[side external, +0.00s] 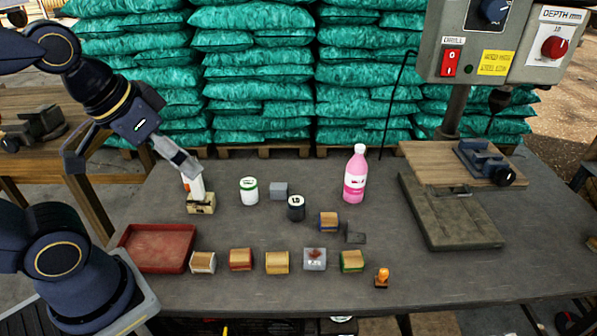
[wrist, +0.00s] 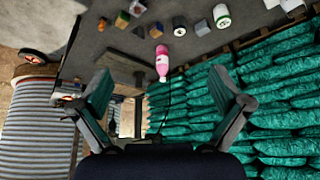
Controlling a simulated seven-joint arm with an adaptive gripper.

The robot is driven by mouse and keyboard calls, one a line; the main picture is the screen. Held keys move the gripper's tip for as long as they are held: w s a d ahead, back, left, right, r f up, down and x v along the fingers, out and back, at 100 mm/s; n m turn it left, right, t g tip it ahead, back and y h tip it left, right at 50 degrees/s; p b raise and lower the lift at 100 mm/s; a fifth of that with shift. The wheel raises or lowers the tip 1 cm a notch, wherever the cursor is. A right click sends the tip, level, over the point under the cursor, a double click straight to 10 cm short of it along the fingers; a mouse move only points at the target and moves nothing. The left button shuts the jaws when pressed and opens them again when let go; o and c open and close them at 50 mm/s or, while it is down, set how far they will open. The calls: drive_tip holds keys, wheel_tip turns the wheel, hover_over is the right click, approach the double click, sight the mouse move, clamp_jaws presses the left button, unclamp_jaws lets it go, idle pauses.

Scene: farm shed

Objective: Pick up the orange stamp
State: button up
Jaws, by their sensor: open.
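The orange stamp (side external: 383,277) is a small orange knob on a wooden base. It stands upright near the front edge of the grey table, right of the front row of blocks. In the wrist view a small orange-brown shape, likely the stamp (wrist: 101,27), shows at the upper left, far from the fingers. My gripper (side external: 187,164) is above the table's left back part, well left of and behind the stamp. In the wrist view my gripper (wrist: 160,85) has its fingers spread wide with nothing between them.
Several coloured blocks (side external: 277,263) form a front row beside a red tray (side external: 157,227). Behind are a white jar (side external: 249,190), a black jar (side external: 296,208) and a pink bottle (side external: 354,175). A drill press base (side external: 460,238) is at right. The table right of the stamp is clear.

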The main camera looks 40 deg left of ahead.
drive_tip(key=c, duration=0.8)
